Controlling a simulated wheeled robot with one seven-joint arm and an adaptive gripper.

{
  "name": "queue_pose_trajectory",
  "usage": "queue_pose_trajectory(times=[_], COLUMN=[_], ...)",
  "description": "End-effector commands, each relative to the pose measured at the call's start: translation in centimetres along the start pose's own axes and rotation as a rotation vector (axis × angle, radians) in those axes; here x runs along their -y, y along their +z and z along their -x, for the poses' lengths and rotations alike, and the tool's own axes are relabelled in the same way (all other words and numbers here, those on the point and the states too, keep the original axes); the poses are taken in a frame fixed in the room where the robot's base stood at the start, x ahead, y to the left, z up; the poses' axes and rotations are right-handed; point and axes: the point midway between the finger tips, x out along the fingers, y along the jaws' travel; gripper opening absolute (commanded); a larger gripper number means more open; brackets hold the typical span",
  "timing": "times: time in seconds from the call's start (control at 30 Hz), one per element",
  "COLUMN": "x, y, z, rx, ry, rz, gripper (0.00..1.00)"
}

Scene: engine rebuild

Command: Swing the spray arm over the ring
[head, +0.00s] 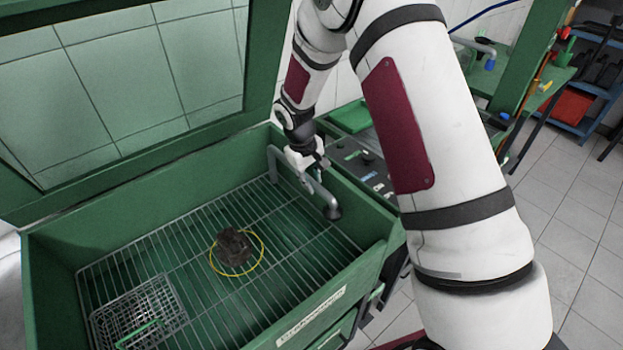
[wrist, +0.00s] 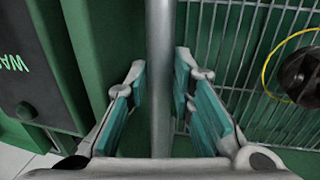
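The spray arm (head: 325,197) is a grey bent pipe with a dark round nozzle, at the right side of the green washer tub. It also shows in the wrist view as a straight grey tube (wrist: 160,50). The yellow ring (head: 262,255) lies on the wire rack around a dark, dirty part (head: 232,247), left of the nozzle. The ring shows partly at the right edge of the wrist view (wrist: 268,68). My gripper (head: 312,168) is at the spray arm. Its teal-padded fingers (wrist: 160,85) are open on both sides of the tube, with gaps visible.
A wire basket (head: 140,312) with a green-handled item sits at the rack's front left. The tub's raised lid (head: 130,80) stands behind. A control panel (head: 365,165) is beside the tub's right wall. The rack between nozzle and ring is clear.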

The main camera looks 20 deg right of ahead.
Motion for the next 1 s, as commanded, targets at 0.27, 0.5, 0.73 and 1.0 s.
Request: queue_pose_trajectory(times=[0.27,0.5,0.73,1.0], x=[0.0,1.1,4.1,9.0], y=[0.0,-0.1,-0.5,-2.4], z=[0.0,0.2,0.7,1.6], rx=[0.001,0.01,0.037,0.084], ry=[0.0,0.001,0.001,0.001], rz=[-0.001,-0.042,-0.176,-0.419], gripper=[0.0,0.0,0.0,0.0])
